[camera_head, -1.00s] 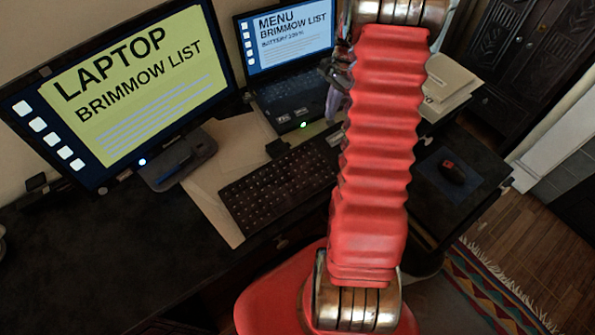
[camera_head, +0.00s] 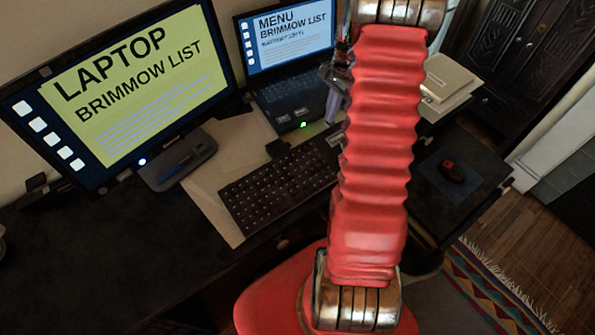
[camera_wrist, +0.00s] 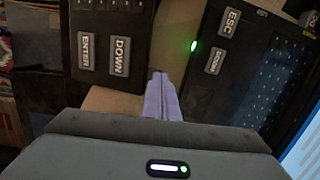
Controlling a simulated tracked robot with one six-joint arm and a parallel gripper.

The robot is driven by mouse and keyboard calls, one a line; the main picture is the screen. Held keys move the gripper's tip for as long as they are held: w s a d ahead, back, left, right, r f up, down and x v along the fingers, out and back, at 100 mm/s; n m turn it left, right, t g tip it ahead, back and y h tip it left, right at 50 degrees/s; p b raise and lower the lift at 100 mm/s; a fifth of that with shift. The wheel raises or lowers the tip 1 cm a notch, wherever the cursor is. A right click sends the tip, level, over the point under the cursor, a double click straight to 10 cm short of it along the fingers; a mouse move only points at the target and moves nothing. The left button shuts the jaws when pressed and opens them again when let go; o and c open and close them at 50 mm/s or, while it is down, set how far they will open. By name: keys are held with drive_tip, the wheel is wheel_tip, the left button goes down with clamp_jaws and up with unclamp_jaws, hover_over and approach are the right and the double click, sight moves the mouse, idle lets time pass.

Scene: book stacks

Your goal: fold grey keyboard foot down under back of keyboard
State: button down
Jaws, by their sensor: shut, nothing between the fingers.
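The dark keyboard (camera_head: 275,188) lies on paper on the desk in the head view, its right end hidden behind my red arm. In the wrist view the keyboard (camera_wrist: 104,82) shows its ENTER and DOWN keys at upper left. A small dark piece (camera_head: 278,147) sits at its back edge; I cannot tell whether it is the foot. No grey foot is clearly visible. My gripper (camera_wrist: 158,82) has pale purple fingers, shut together and empty, over the gap between keyboard and laptop. In the head view my gripper (camera_head: 332,106) is partly hidden by my arm.
The open laptop (camera_head: 292,105) stands close behind the keyboard; it also fills the right of the wrist view (camera_wrist: 232,85). A large monitor (camera_head: 120,95) stands at left. A red-and-black mouse (camera_head: 452,171) lies at right. The desk's front left is clear.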

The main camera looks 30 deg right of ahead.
drive_tip(key=shift+f, duration=0.75)
drive_tip(key=shift+w, duration=0.3)
idle(0.4)
drive_tip(key=shift+w, duration=0.35)
drive_tip(key=shift+r, duration=0.15)
wheel_tip(320, 180, up, 10)
idle(1.7)
drive_tip(key=shift+n, duration=0.3)
